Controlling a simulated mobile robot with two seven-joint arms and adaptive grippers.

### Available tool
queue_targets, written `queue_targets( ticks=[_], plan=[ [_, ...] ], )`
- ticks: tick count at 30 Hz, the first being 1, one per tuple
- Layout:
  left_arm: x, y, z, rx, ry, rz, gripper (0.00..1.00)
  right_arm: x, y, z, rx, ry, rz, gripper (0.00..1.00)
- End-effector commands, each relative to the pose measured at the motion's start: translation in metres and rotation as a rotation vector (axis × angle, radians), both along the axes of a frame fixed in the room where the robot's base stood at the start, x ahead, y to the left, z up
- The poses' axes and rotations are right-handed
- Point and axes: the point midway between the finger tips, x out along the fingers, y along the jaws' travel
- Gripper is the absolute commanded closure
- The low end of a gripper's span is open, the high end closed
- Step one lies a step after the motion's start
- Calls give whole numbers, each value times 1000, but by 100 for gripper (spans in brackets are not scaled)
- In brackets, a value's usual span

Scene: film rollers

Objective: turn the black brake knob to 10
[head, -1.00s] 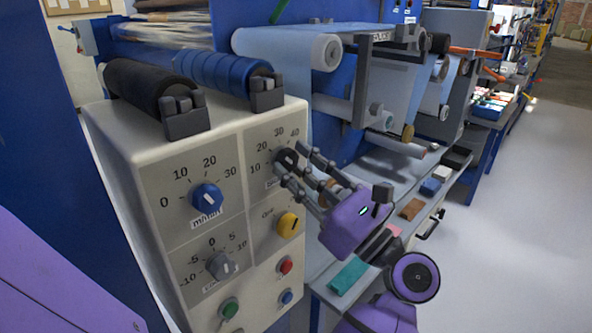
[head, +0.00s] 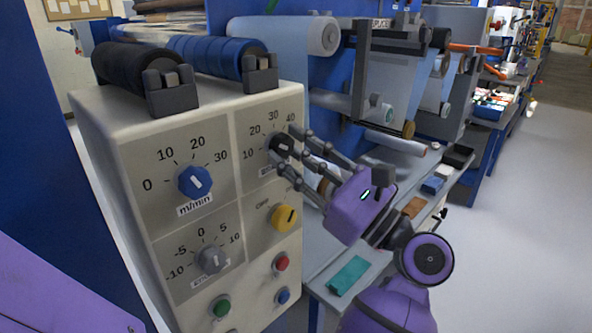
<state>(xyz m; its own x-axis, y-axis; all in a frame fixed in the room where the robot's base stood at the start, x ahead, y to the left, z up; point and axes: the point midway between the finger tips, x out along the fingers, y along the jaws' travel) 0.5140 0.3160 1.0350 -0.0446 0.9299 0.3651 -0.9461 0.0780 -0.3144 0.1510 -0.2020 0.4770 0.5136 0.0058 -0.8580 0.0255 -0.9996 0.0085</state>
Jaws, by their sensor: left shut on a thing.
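The black brake knob (head: 281,147) sits on the upper right of the cream control panel, in the head view. Numbers 10, 20, 30 and 40 curve around it. My left gripper (head: 284,153) is shut on the knob, with fingers above and below it. The fingers cover part of the knob and its label, and I cannot read for certain where its pointer stands. My right gripper is not in view.
A blue m/min knob (head: 195,182) is left of the brake knob, a yellow switch (head: 284,217) below it, and a grey knob (head: 212,259) lower left. Red (head: 281,262), green (head: 220,306) and blue (head: 283,296) buttons sit low. A worktable (head: 318,284) lies right of the panel.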

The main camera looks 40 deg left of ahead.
Motion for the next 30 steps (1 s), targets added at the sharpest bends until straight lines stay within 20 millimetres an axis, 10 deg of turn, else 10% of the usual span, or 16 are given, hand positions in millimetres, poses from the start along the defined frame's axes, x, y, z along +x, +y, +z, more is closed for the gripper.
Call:
queue_targets(
  ticks=[10, 17, 30],
  plan=[
    [2, 1, -10, -28, -298, 10, 99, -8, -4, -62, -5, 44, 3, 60],
    [3, 1, -8, -41, -453, 10, 99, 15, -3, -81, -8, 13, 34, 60],
    [4, 1, -5, -53, -585, 10, 99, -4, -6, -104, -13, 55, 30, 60]
  ],
)
